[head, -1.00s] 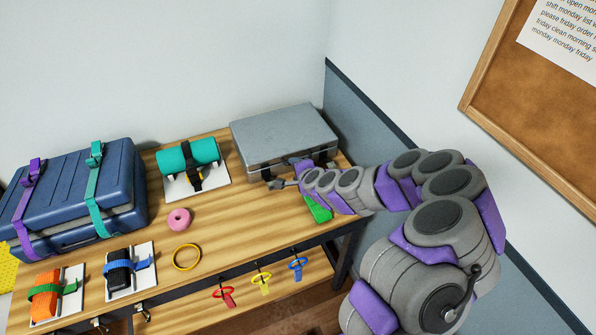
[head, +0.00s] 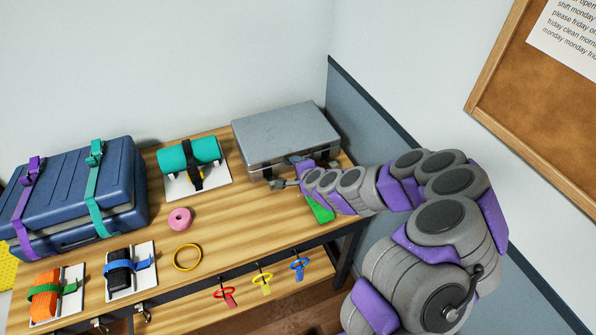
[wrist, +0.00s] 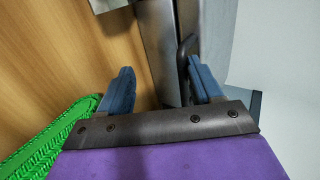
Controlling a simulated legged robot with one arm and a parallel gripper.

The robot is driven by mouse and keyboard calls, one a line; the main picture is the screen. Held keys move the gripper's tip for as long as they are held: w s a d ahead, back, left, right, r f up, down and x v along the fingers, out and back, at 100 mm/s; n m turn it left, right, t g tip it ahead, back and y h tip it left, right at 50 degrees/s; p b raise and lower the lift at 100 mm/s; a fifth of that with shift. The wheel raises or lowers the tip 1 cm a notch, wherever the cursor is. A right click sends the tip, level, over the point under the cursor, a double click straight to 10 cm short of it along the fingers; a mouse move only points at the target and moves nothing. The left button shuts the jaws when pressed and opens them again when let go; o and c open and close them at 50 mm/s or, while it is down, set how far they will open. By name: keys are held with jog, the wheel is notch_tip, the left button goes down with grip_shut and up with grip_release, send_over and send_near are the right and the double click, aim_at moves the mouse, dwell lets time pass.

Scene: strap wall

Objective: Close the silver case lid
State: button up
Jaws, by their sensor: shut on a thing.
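The silver case (head: 285,130) stands at the back right of the wooden table, and its lid looks down flat on its base. Dark fittings show on its front. My gripper (head: 284,173) is at the case's front side. In the wrist view, my gripper (wrist: 160,88) has its two blue fingers apart, with the grey case front (wrist: 160,50) and a dark loop (wrist: 184,55) between or just beyond them. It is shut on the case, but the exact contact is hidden. My arm hides part of the case's front right.
A green strap (head: 320,209) lies below my gripper. A teal roll (head: 188,153) on a white tray is left of the case. A blue suitcase (head: 70,200) stands farther left. A pink ring (head: 180,219) and a yellow ring (head: 187,257) lie mid-table. The wall is close behind.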

jog(key=shift+s+f, duration=0.2)
jog(key=shift+s, duration=0.05)
jog(key=shift+o, duration=0.2)
jog(key=shift+s+d+r+p, duration=0.15)
jog(key=shift+s+r+p, duration=0.2)
jog(key=shift+s+p, duration=0.1)
jog(key=p+v, duration=0.1)
jog(key=v, duration=0.3)
jog(key=shift+d+r, duration=0.1)
jog(key=shift+r, duration=0.2)
jog(key=shift+c, duration=0.6)
jog(key=shift+s+d+r+p, duration=0.2)
jog(key=shift+r+p, duration=0.05)
jog(key=shift+p, duration=0.4)
jog(key=shift+w+d+p, duration=0.1)
jog(key=shift+d+p, duration=0.15)
jog(key=shift+p, duration=0.8)
jog(key=p, duration=0.4)
jog(key=shift+s+a+r, duration=0.2)
jog(key=shift+s+r, duration=0.1)
jog(key=shift+s+p, duration=0.1)
jog(key=shift+p, duration=0.5)
